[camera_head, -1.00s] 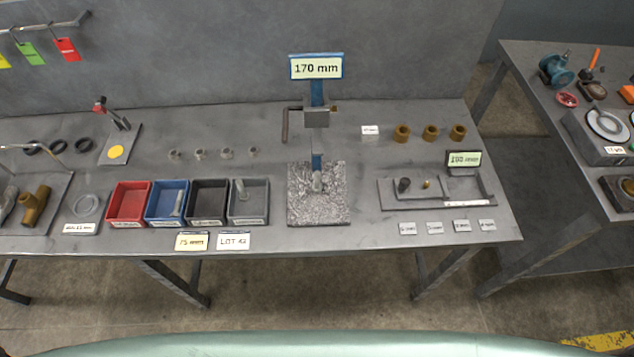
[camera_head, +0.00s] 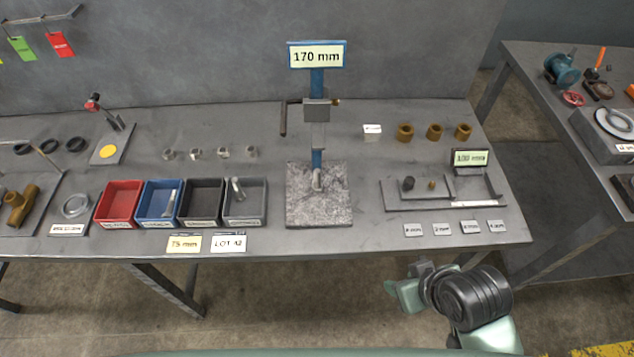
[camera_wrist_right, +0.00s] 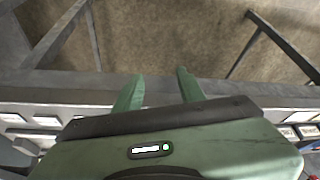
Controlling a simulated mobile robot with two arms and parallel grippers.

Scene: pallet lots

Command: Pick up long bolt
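Several bolt-like grey metal pieces are in the head view, and I cannot tell for sure which is the long bolt. One metal piece (camera_head: 171,203) leans in the blue bin (camera_head: 150,215). Another metal piece (camera_head: 238,188) leans in the grey bin (camera_head: 260,207). A third short, thick piece (camera_head: 317,180) stands on the speckled plate of the height gauge. My right gripper shows in the wrist view (camera_wrist_right: 158,76), its two green fingers apart with nothing between them. In the head view my right arm is in front of the table's front edge, away from the bins. My left gripper is out of view.
A red bin (camera_head: 120,205) and a black bin (camera_head: 202,203) stand in the same row. The tall height gauge (camera_head: 318,105) with a 170 mm sign rises mid-table. A fixture plate (camera_head: 400,203) lies to the right. A second table (camera_head: 560,150) stands at the right.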

